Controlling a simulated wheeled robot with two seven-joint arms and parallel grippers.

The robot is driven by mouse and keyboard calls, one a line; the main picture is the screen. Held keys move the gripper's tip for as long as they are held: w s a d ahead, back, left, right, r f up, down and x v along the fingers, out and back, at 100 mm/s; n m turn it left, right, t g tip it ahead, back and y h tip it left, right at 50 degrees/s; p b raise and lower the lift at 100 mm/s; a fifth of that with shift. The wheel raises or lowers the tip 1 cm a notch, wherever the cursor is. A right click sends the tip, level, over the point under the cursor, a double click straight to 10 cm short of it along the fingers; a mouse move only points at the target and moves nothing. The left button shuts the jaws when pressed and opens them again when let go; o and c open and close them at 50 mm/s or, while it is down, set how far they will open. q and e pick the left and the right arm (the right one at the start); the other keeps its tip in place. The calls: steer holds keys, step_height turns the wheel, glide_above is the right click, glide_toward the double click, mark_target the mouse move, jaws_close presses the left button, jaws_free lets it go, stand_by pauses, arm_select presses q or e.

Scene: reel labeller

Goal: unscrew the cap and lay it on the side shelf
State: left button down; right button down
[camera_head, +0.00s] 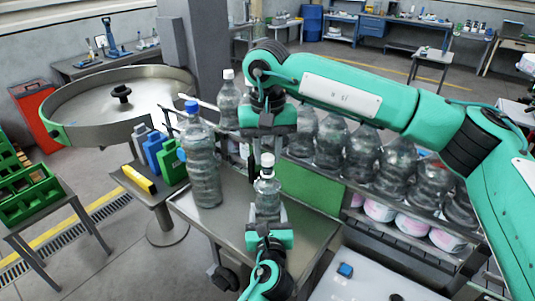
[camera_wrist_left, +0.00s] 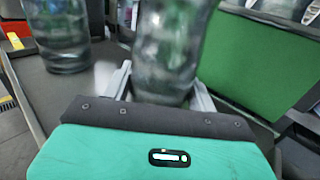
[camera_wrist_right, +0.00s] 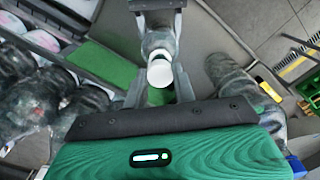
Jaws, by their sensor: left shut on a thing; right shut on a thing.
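A clear bottle (camera_head: 267,197) stands upright over the grey metal bench, below my right gripper. My left gripper (camera_head: 268,215) is shut around the bottle's lower body. The left wrist view shows the bottle (camera_wrist_left: 168,50) close up between the fingers. The white cap (camera_head: 267,160) is at the top of the bottle. My right gripper (camera_head: 267,152) reaches down from above and is shut on the cap; the right wrist view shows the cap (camera_wrist_right: 160,73) between its fingers. I cannot tell whether the cap is still threaded. A small metal side shelf (camera_head: 128,180) is at the left.
A larger bottle with a blue cap (camera_head: 205,170) stands on the bench (camera_head: 230,222) left of the held bottle. Coloured jugs (camera_head: 160,152) and a yellow block (camera_head: 139,178) occupy the side shelf. A green panel (camera_head: 308,187) and several large bottles are at the right.

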mark_target(267, 157)
arm_select(q)
steer(key=shift+f, duration=0.15)
arm_select(e)
steer(key=shift+r, duration=2)
arm_select(q)
steer(key=shift+c, duration=1.9)
jaws_free()
